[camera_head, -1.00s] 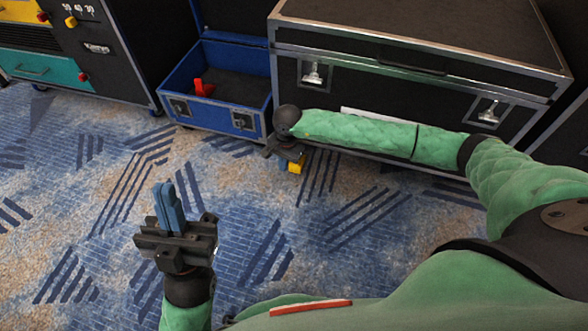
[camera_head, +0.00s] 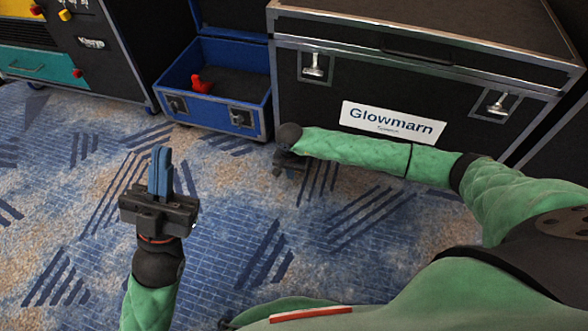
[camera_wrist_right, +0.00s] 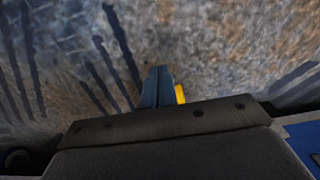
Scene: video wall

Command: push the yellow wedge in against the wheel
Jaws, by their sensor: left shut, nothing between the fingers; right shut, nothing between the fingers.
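A sliver of the yellow wedge (camera_wrist_right: 180,94) shows in the right wrist view, just right of my right gripper's blue fingers. I cannot tell whether they touch it. My right gripper (camera_wrist_right: 158,73) is shut and empty, low over the carpet. In the head view my right gripper (camera_head: 284,167) is dark and small beneath the wrist, in front of the large black case; the wedge is not visible there. The wheel at the wedge cannot be made out in either view. My left gripper (camera_head: 160,150) is shut and empty, its blue fingers pointing up over open carpet.
The large black case (camera_head: 450,75) with a white "Glowmarn" label (camera_head: 393,122) stands behind my right arm. An open blue case (camera_head: 262,95) holding a red object (camera_head: 200,86) is to its left. A black rack (camera_head: 100,50) stands far left. The carpet ahead is clear.

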